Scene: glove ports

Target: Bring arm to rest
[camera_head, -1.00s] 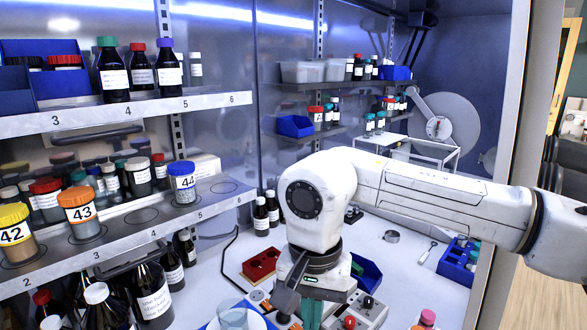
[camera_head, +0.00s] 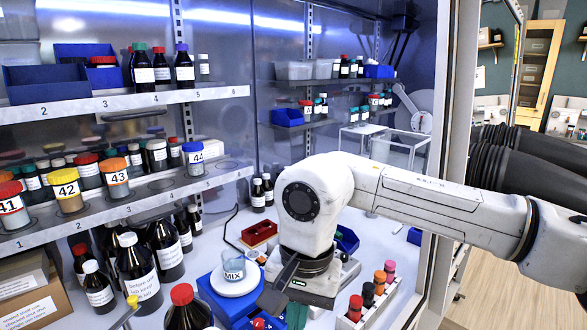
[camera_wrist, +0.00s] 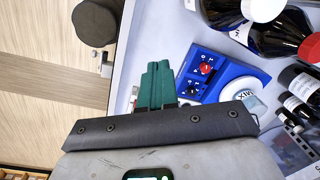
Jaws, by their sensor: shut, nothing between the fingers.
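My arm reaches in from the right of the head view and bends down at a white wrist joint. My gripper (camera_head: 296,316) points down near the bottom edge, low over the bench's front part, with its green fingers partly cut off and dark parts around them. In the wrist view my gripper (camera_wrist: 156,82) shows its two green fingers pressed together, with nothing between them. They lie beside a blue device with knobs (camera_wrist: 212,72), over the pale bench edge; whether they touch it cannot be told.
A MIX beaker (camera_head: 233,266) stands on the blue device's round white plate. Numbered jars, including jar 44 (camera_head: 195,160), line the left shelf. Dark bottles (camera_head: 166,249) crowd below it. A vial rack (camera_head: 368,304) stands right of my gripper. Black glove sleeves (camera_head: 519,165) lie behind my arm.

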